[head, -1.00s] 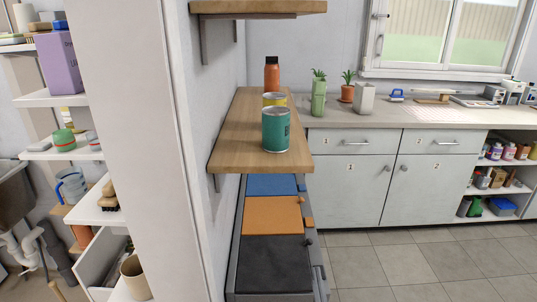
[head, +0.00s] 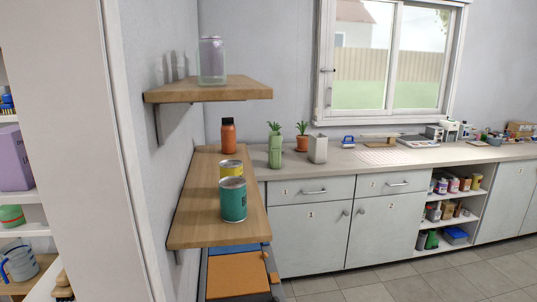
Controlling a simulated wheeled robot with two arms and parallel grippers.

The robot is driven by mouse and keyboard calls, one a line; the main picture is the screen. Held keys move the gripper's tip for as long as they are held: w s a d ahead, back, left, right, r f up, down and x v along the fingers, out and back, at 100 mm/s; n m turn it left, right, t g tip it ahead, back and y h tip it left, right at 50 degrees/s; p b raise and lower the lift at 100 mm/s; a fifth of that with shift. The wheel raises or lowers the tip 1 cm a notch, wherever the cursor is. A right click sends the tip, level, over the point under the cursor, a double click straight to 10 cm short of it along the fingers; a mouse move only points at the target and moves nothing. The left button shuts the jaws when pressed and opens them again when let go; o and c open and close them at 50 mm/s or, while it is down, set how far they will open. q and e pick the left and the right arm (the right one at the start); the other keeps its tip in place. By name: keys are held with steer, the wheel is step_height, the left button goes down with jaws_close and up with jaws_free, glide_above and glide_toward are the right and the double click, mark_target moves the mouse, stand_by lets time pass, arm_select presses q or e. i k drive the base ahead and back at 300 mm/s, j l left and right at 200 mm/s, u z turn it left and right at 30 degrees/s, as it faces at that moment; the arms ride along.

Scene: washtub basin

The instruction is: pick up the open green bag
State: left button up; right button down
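I cannot make out an open green bag for certain. A small green item (head: 431,240) stands on the bottom shelf of the open cubby at the right, too small to tell what it is. A light green container (head: 275,152) holding a plant stands on the counter, and it looks like a pot or vase rather than a bag. Neither of my grippers shows in the head view.
A wooden wall shelf (head: 195,213) holds a teal can (head: 233,203), a yellow can and an orange bottle (head: 228,136). A glass jar (head: 211,62) stands on the upper shelf. Counter cabinets (head: 310,232) line the back. Open tiled floor (head: 390,281) lies in front.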

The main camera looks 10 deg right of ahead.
mark_target(275, 150)
steer(key=i+l+u, duration=0.15)
steer(key=l, duration=0.65)
steer(key=i+l+u, duration=0.15)
steer(key=l, duration=0.65)
steer(key=l+u, duration=0.15)
steer(key=l, duration=0.7)
steer(key=i+l+u, duration=0.1)
steer(key=l, duration=0.25)
steer(key=i+l+u, duration=0.15)
steer(key=l, duration=0.2)
steer(key=i+l+u, duration=0.1)
steer(key=l, duration=0.25)
steer(key=i+l+u, duration=0.15)
steer(key=l, duration=0.25)
steer(key=i, duration=0.05)
